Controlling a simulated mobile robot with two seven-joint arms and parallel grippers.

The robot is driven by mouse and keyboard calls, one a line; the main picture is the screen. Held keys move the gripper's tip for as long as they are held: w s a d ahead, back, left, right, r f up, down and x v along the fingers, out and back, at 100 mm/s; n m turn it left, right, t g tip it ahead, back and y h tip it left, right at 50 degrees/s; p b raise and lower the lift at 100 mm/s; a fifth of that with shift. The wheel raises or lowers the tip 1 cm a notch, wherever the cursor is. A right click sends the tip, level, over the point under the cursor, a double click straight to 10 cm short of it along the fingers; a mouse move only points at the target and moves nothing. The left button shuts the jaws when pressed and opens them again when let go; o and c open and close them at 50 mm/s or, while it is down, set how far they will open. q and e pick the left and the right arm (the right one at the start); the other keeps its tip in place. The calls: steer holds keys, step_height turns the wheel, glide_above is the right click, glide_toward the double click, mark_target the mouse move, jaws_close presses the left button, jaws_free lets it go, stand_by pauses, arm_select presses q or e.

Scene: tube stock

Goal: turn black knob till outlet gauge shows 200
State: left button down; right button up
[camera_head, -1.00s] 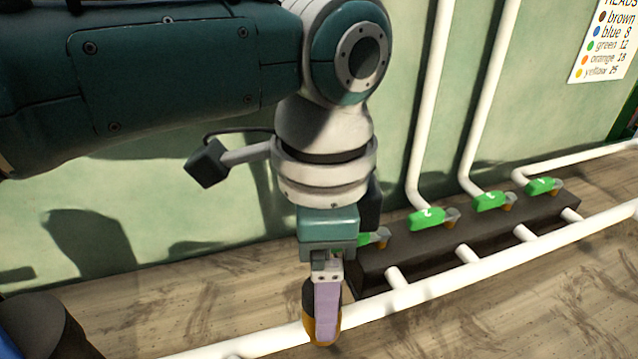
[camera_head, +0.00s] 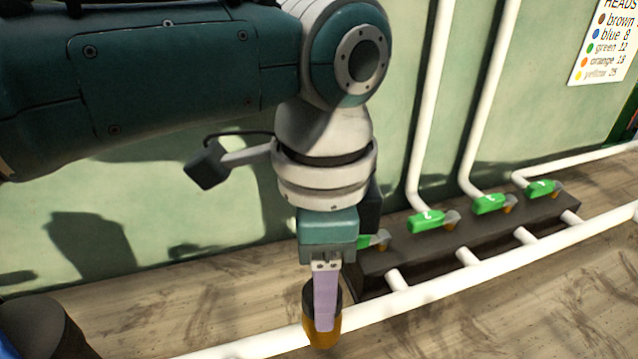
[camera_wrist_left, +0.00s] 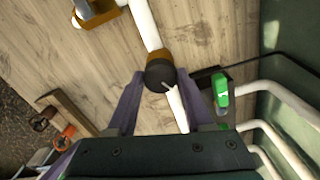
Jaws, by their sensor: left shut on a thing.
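The black knob (camera_head: 308,298) sits on a yellow-orange regulator body (camera_head: 322,338) on the white floor pipe. My left gripper (camera_head: 325,322) points down and is shut on the knob, with a purple finger in front of it. In the left wrist view the knob (camera_wrist_left: 156,74) lies between the two finger tips and carries a white pointer mark. No outlet gauge with a readable dial shows in either view. My right gripper is not in view.
A dark manifold block (camera_head: 440,250) with several green-handled valves (camera_head: 427,221) stands to the right. White pipes (camera_head: 425,110) climb the green wall. A colour list (camera_head: 602,42) hangs at upper right. Wooden floor is clear at lower right.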

arm_select(q)
steer(key=shift+m, duration=0.4)
steer(key=m, duration=0.4)
steer(key=shift+m, duration=0.3)
steer(key=m, duration=0.6)
steer(key=shift+m, duration=0.3)
steer(key=shift+c, duration=1.5)
jaws_free()
step_height(320, 180, up, 10)
steer(key=shift+p, duration=0.4)
